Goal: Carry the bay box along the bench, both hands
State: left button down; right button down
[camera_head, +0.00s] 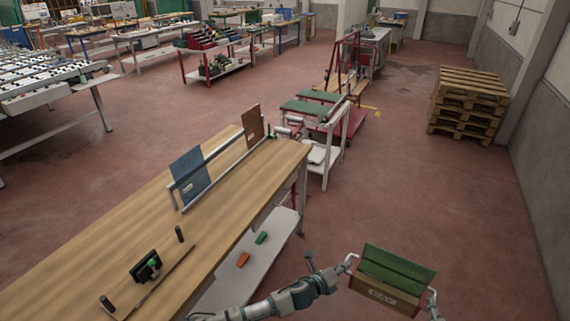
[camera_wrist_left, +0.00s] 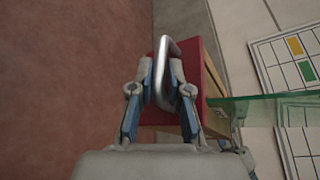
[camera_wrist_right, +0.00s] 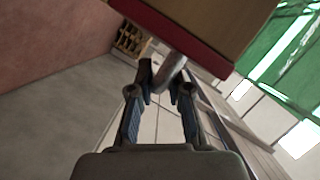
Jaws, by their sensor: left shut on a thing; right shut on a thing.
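The bay box (camera_head: 388,281) is a wooden box with red edges, a pale label on its front and green panes standing in it. In the head view it hangs over the floor, right of the bench (camera_head: 222,203). My left gripper (camera_head: 347,265) is shut on the metal handle at its left end; the handle (camera_wrist_left: 163,75) shows between the fingers in the left wrist view. My right gripper (camera_wrist_right: 165,92) is shut on the handle at the other end, below the box's red edge (camera_wrist_right: 172,27). In the head view my right gripper is mostly cut off at the lower edge.
A blue panel (camera_head: 190,176) and a brown panel (camera_head: 253,126) stand in a rack on the bench. A dark tool (camera_head: 145,266) lies on it. A white cart (camera_head: 325,150) stands beyond the bench end. Pallets (camera_head: 467,101) are stacked at right. Red floor between is clear.

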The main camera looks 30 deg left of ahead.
aim_at(265, 172)
jog(key=i+j, duration=0.3)
jog(key=i, duration=0.2)
jog(key=i+j, duration=0.3)
jog(key=i, duration=2.3)
jog(key=i+u, duration=0.5)
jog(key=i+l+u, duration=0.1)
jog(key=u, duration=2.55)
